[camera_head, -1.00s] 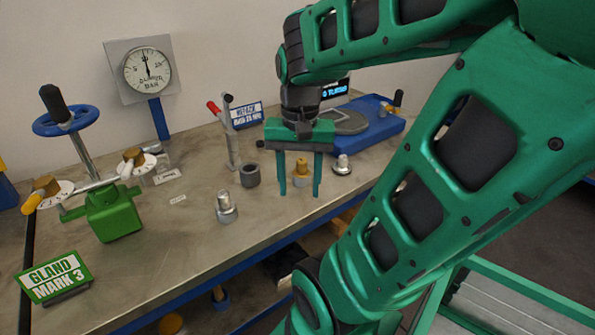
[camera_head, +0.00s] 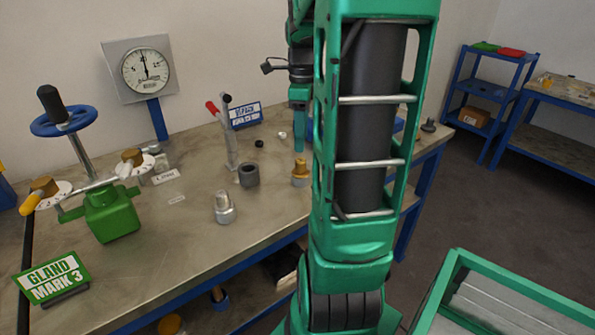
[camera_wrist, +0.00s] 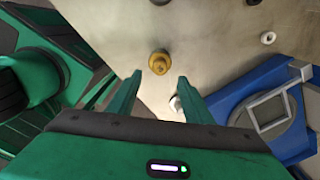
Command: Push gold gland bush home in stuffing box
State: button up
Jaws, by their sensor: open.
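In the wrist view the gold bush (camera_wrist: 159,62) lies just beyond and between the fingertips of my gripper (camera_wrist: 160,77). The gripper is open and empty, with a finger on each side and no visible contact. A dark grey hollow cylinder (camera_head: 249,175) stands to the bush's left; I cannot tell which part is the stuffing box.
A silver fitting (camera_head: 224,208) stands nearer the front edge. A green valve body (camera_head: 110,215) with levers stands at left, behind the GLAND MARK 3 sign (camera_head: 54,278).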

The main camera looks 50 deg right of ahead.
aim_at(301, 159)
notch_tip(301, 159, down, 9)
jog(key=shift+r, duration=0.1)
grip_shut()
dwell(0.5)
